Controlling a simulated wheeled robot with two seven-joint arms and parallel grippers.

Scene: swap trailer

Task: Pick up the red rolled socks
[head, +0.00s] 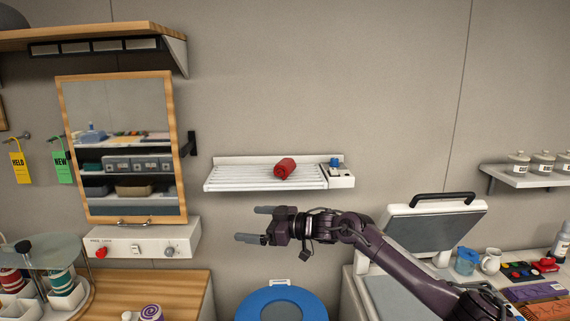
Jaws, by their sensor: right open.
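The red rolled socks (285,168) lie on a white slatted wall shelf (240,180) in the middle of the head view. They rest right of the shelf's centre, near a small white box with a blue knob (336,167). My right gripper (252,225) is open and empty, its fingers pointing left. It is in front of and below the shelf in the picture, apart from the socks. My left gripper is not in view.
A wood-framed mirror cabinet (65,150) hangs at the left above a white control box (140,244). A blue round bin (283,304) stands below my right gripper. A tilted grey panel with a black handle (444,199) is at the right. Wall above the shelf is clear.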

